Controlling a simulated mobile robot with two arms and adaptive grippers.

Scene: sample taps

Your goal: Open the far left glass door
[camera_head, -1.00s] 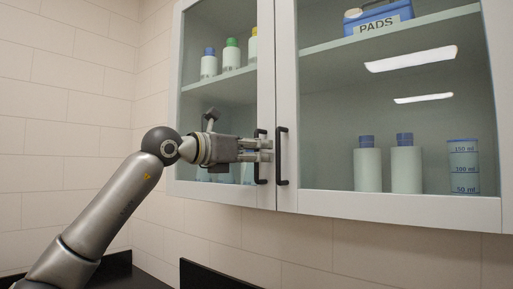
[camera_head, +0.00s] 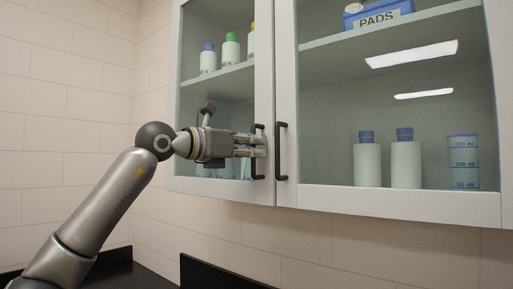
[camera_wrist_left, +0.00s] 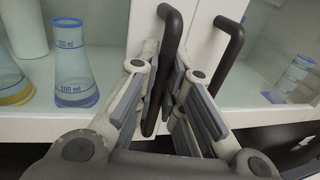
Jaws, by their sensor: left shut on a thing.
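The left glass door (camera_head: 264,60) has a white frame and belongs to a wall cabinet. Its black bar handle (camera_head: 258,152) is near its right edge. My left gripper (camera_head: 257,150) is shut on this handle. In the left wrist view, the handle (camera_wrist_left: 168,45) runs between the two fingers. The door looks shut or nearly shut; I cannot tell whether a small gap exists. My right gripper is not in view.
The right glass door (camera_head: 287,75) has its own black handle (camera_head: 281,151), close beside my gripper. Behind the glass are bottles, a blue PADS box (camera_head: 378,14) and a beaker (camera_head: 463,163). A black counter edge (camera_head: 215,272) is below.

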